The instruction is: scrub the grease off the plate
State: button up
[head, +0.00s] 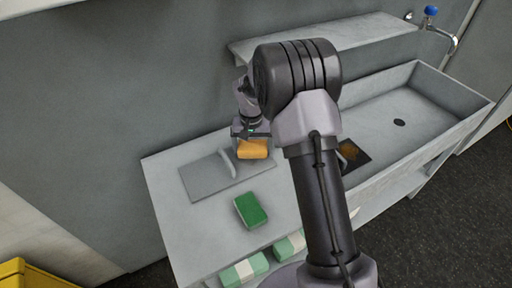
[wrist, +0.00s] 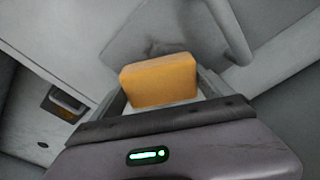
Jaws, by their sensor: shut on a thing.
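My gripper (head: 252,137) is shut on an orange sponge-like block (head: 253,149), above the grey counter. In the wrist view the orange block (wrist: 160,80) sits between the two fingers. A flat grey plate (head: 203,182) with a raised handle lies on the counter, just left of and beneath the block. In the wrist view this plate (wrist: 190,28) has a faint dark smudge near the block. I cannot tell whether the block touches the plate.
A green block (head: 250,210) lies on the counter's front part. A sink basin (head: 425,105) with a tap (head: 452,42) is at right. A wall shelf (head: 330,38) runs behind my arm.

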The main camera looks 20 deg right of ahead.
aim_at(250, 140)
jog(key=shift+w+a+r+t, duration=0.1)
jog(key=shift+w+r+t, duration=0.2)
jog(key=shift+w+r, duration=0.9)
jog(key=r+p, duration=0.3)
jog(key=w+r+p, duration=0.1)
jog(key=r, duration=0.1)
jog(key=shift+a, duration=0.35)
jog(key=shift+w+f, duration=0.35)
jog(key=shift+w, duration=0.3)
jog(key=shift+w+f, duration=0.35)
jog(key=shift+w, duration=0.25)
jog(key=shift+s+r, duration=0.15)
jog(key=shift+s, duration=0.35)
notch_tip(250, 140, up, 3)
jog(key=shift+s+f+p, duration=0.1)
jog(key=shift+p, duration=1.1)
jog(key=shift+d, duration=0.1)
jog(key=shift+s, duration=0.1)
